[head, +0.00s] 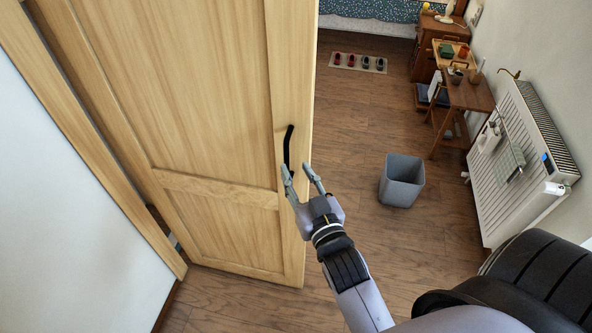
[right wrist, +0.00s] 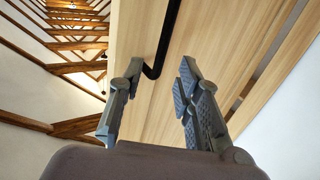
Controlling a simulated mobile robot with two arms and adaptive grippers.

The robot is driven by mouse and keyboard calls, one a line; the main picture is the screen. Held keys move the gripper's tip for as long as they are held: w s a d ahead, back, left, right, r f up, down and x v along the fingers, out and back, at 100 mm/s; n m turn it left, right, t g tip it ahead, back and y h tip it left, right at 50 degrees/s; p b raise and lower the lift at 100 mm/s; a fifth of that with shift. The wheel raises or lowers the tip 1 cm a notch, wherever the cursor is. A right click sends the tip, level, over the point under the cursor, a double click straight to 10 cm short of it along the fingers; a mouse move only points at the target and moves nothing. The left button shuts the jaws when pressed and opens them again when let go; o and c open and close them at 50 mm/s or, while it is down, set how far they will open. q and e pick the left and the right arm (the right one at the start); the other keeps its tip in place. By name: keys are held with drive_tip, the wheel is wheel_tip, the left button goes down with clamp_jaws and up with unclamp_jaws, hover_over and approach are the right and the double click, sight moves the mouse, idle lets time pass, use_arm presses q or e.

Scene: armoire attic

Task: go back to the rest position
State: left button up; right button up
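My right gripper (head: 301,178) is open in front of the light wooden door (head: 215,90), close to the black door handle (head: 289,147). In the right wrist view my right gripper (right wrist: 158,85) has its two fingers apart with nothing between them. There the handle (right wrist: 166,40) ends just beyond the fingertips; I cannot tell whether a finger touches it. The door stands open at the left of the head view. My left gripper is not in view.
A grey bin (head: 402,180) stands on the wooden floor right of my gripper. A white radiator (head: 522,150) is on the right wall, near a small wooden table (head: 468,95). A shoe mat (head: 358,63) lies farther back. The floor between door and bin is clear.

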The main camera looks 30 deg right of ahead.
idle(0.3)
drive_tip(key=s+a+f+n+g+y+b, duration=0.1)
drive_tip(key=s+a+f+g+y, duration=0.2)
drive_tip(key=f, duration=1.5)
drive_tip(key=s+a+f+n+g, duration=0.25)
drive_tip(key=s+f+g, duration=0.25)
drive_tip(key=f, duration=1.4)
drive_tip(key=s+f+g, duration=0.4)
drive_tip(key=s+f, duration=0.9)
drive_tip(key=f, duration=0.1)
use_arm(q)
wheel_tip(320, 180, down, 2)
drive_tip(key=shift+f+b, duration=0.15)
drive_tip(key=shift+b, duration=0.5)
use_arm(e)
drive_tip(key=s+d+f+g, duration=0.2)
drive_tip(key=s+d+f, duration=0.1)
drive_tip(key=s, duration=0.5)
drive_tip(key=s+d+f+g, duration=0.2)
drive_tip(key=s+f, duration=0.3)
drive_tip(key=s, duration=0.4)
drive_tip(key=shift+s+d+g+h, duration=0.15)
drive_tip(key=shift+d+g+h, duration=0.25)
drive_tip(key=shift+d, duration=0.35)
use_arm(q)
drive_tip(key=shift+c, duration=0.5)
use_arm(e)
drive_tip(key=shift+f, duration=0.1)
